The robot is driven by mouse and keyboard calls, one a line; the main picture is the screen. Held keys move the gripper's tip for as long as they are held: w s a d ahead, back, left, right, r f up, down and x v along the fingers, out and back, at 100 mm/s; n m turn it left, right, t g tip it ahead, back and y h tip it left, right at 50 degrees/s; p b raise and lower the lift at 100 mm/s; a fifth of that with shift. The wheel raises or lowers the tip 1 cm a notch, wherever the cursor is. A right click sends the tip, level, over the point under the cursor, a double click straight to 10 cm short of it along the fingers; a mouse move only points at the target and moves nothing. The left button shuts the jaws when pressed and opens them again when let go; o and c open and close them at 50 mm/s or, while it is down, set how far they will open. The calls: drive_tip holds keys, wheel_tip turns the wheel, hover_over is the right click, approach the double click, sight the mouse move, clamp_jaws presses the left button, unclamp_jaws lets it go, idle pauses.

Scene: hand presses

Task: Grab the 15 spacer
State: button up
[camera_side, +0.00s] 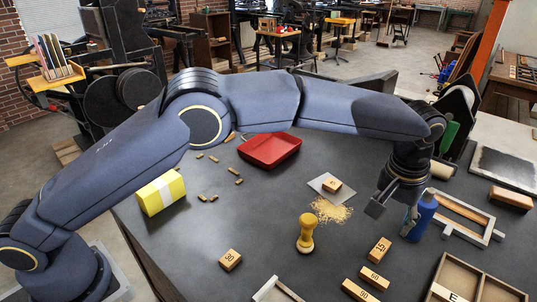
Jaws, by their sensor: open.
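The 15 spacer (380,249) is a small wooden block that lies on the dark table, front right of centre, with a dark number that looks like 15. My gripper (391,219) is open with nothing between its fingers. It points down above the table, a little behind the 15 spacer and apart from it. Other numbered wooden spacers lie near: one that reads 60 (373,278) and one that reads 90 (361,291) are in front of it. One that reads 30 (230,260) lies farther left.
A blue bottle (424,214) stands close at the right of my gripper, overlapped by a finger. A wooden-handled stamp (305,234) stands left of the spacers. A wooden tray (441,268) is at front right. A red tray (252,155) and yellow box (153,199) are farther back and left.

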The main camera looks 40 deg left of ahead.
sight(381, 248)
drive_tip(key=f, duration=0.3)
drive_tip(key=w+f, duration=0.1)
drive_tip(key=f, duration=0.3)
drive_tip(key=w+f, duration=0.1)
drive_tip(key=f, duration=0.3)
drive_tip(key=shift+w+d+f, duration=0.1)
drive_tip(key=shift+d+f, duration=0.05)
drive_tip(key=c, duration=0.9)
